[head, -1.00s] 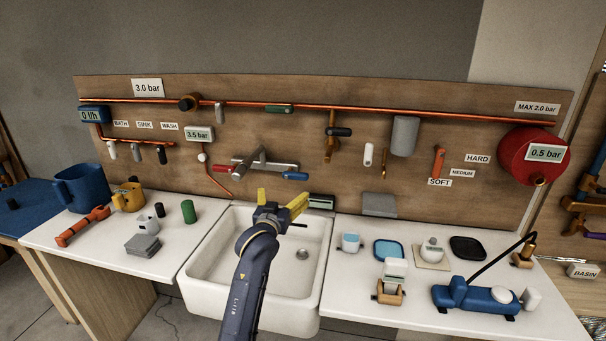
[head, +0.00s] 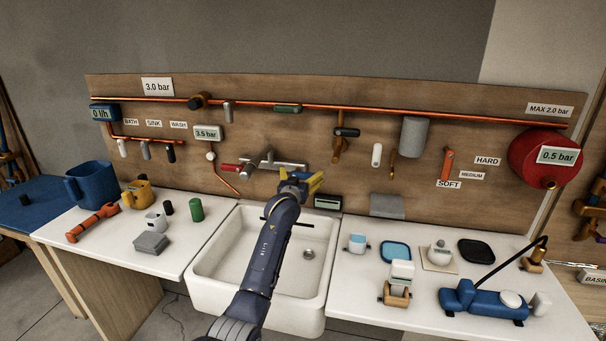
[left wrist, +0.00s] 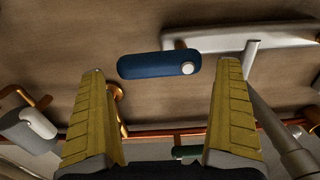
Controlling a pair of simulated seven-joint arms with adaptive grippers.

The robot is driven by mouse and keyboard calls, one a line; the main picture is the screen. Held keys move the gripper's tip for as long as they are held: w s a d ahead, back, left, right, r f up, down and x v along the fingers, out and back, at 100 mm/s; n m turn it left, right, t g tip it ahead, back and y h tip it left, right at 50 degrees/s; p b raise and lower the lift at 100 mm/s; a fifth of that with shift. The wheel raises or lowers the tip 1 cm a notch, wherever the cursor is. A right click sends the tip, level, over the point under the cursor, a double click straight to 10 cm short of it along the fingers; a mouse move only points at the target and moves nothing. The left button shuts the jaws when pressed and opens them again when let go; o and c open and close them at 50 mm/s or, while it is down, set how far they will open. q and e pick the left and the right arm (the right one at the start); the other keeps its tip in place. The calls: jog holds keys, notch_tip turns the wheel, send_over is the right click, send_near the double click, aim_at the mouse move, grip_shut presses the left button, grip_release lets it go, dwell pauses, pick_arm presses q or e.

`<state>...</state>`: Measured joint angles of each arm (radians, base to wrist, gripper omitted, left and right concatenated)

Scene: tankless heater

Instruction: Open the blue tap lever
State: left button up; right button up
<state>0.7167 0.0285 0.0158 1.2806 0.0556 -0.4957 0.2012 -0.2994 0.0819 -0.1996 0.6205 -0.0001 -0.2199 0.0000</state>
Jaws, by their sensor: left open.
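The blue tap lever (left wrist: 158,65) shows in the left wrist view, lying crosswise just past the two fingertips, with a round pale cap at its right end. It does not appear to touch either finger. In the head view it is hidden behind my left gripper (head: 308,184), which is held over the back of the sink, in front of the tap. The left gripper has yellow fingers spread wide with nothing between them. The metal tap body (head: 268,160) is on the wooden board, with its red lever (head: 231,168) on the left. My right gripper is not in view.
The white sink (head: 233,262) is below the gripper. Copper pipe (head: 350,110) runs along the board. Counters on both sides carry mugs, blocks and a blue device (head: 485,301).

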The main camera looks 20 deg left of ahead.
pick_arm(q)
jog(key=shift+w, duration=1.05)
jog(key=shift+c, duration=0.4)
jog(key=c, duration=1.3)
